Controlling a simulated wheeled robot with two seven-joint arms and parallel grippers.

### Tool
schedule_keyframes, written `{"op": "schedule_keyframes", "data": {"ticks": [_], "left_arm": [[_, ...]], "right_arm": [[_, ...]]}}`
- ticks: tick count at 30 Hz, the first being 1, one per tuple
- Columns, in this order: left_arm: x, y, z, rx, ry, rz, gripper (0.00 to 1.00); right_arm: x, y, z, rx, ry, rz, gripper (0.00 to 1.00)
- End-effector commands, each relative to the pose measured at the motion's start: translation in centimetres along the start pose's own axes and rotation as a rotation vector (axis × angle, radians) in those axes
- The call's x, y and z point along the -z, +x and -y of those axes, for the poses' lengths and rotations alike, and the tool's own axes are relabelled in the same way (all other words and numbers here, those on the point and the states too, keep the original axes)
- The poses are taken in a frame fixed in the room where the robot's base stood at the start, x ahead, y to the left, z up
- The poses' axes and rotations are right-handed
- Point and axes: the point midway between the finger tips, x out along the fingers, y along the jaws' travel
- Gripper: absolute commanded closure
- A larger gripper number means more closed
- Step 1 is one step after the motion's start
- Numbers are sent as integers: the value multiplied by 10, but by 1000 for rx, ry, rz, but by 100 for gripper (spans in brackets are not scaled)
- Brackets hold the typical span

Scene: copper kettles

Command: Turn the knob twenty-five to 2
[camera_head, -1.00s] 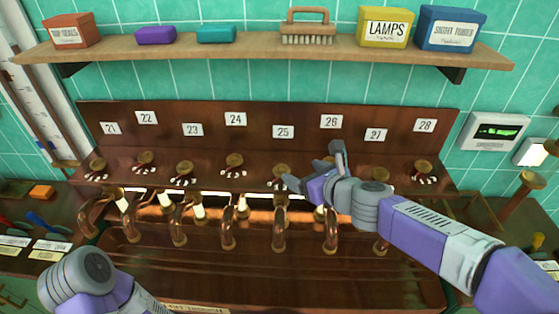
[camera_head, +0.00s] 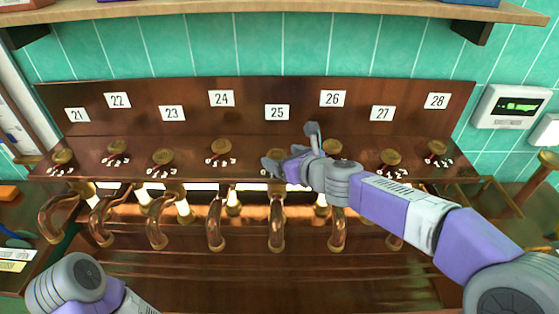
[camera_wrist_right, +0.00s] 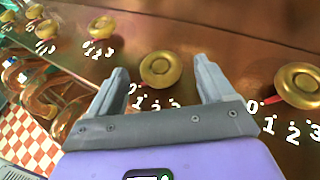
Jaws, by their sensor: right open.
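Brass knob 25 (camera_head: 276,155) sits on the wooden panel below the "25" label (camera_head: 277,112). In the right wrist view the knob between my fingers (camera_wrist_right: 160,68), which appears to be knob 25, has its red pointer near 0; part of its number scale is hidden. My right gripper (camera_head: 291,148) is open at this knob, one finger on each side in the wrist picture, and holds nothing. Whether the fingers touch the knob cannot be told. My left arm shows at the lower left, but its gripper is out of view.
Knob 24 (camera_head: 221,146) stands to the left and knob 26 (camera_head: 332,146) close to the right. Several more knobs line the panel. Curved copper pipes (camera_head: 276,230) stick out below it. A wooden shelf (camera_head: 250,11) runs above.

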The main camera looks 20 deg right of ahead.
Motion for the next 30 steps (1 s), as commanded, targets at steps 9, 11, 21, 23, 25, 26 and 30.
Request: {"op": "schedule_keyframes", "data": {"ticks": [9, 11, 21, 23, 25, 26, 30], "left_arm": [[0, 8, 3, 0, 0, 0, 57], [0, 7, 3, 0, 0, 0, 57], [0, 7, 3, 0, 0, 0, 57], [0, 7, 3, 0, 0, 0, 57], [0, 7, 3, 0, 0, 0, 57], [0, 7, 3, 0, 0, 0, 57], [0, 7, 2, 0, 0, 0, 57]], "right_arm": [[0, 22, 0, -1, 0, 0, 18], [0, 22, 0, -1, 0, 1, 18], [0, 22, 0, 0, 0, 1, 49], [0, 22, 0, 0, 0, 1, 58], [0, 22, 0, 0, 0, 1, 69], [0, 22, 0, 0, 0, 1, 73], [0, 22, 0, -4, -1, 0, 74]]}}
